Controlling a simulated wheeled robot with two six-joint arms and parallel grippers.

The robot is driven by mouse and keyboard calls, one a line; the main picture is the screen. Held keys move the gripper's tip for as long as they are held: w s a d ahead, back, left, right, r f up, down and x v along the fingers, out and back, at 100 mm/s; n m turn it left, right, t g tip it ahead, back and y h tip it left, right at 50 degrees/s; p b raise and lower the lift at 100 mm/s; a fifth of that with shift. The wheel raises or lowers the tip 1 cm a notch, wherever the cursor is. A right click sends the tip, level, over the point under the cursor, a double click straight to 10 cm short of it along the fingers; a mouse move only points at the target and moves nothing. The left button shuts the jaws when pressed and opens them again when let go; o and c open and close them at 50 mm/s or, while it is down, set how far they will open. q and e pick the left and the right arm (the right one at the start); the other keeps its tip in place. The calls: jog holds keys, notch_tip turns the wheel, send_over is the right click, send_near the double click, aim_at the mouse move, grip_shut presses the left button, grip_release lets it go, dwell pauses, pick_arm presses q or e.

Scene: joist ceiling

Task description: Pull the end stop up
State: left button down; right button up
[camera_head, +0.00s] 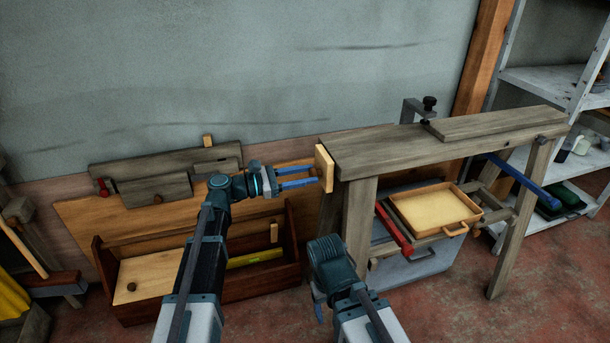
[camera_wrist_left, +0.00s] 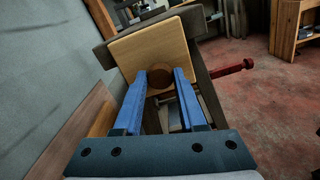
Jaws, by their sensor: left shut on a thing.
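The end stop (camera_head: 324,166) is a pale wooden plate at the left end of the grey workbench (camera_head: 450,138). In the left wrist view the end stop (camera_wrist_left: 152,48) faces me, with a round brown knob (camera_wrist_left: 160,77) low on it. My left gripper (camera_head: 316,177) has its blue fingers shut on the knob; it also shows in the left wrist view (camera_wrist_left: 166,80). The fingers hide part of the knob's sides. My right gripper (camera_head: 319,306) is low in front of the bench, mostly hidden behind its own wrist.
A black-knobbed clamp (camera_head: 428,103) stands at the bench's back edge. A tray (camera_head: 435,205) and red bar (camera_head: 393,228) are under the bench. A wooden toolbox (camera_head: 210,296) lies below my left arm. Grey boards (camera_head: 165,172) lean by the wall. Shelves (camera_head: 555,80) stand right.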

aim_at(321, 158)
pick_arm(q)
jog(key=shift+r, duration=0.1)
notch_tip(321, 158, up, 4)
jog(key=p, duration=0.4)
jog(key=shift+w+r+p, duration=0.1)
jog(key=shift+r+p, duration=0.1)
jog(key=shift+p, duration=0.15)
jog(key=c, duration=0.5)
grip_release()
jog(key=shift+o, duration=0.2)
jog(key=shift+f, duration=0.1)
jog(key=shift+s+a, duration=0.2)
jog(key=shift+a, duration=0.2)
jog(key=v, duration=1.3)
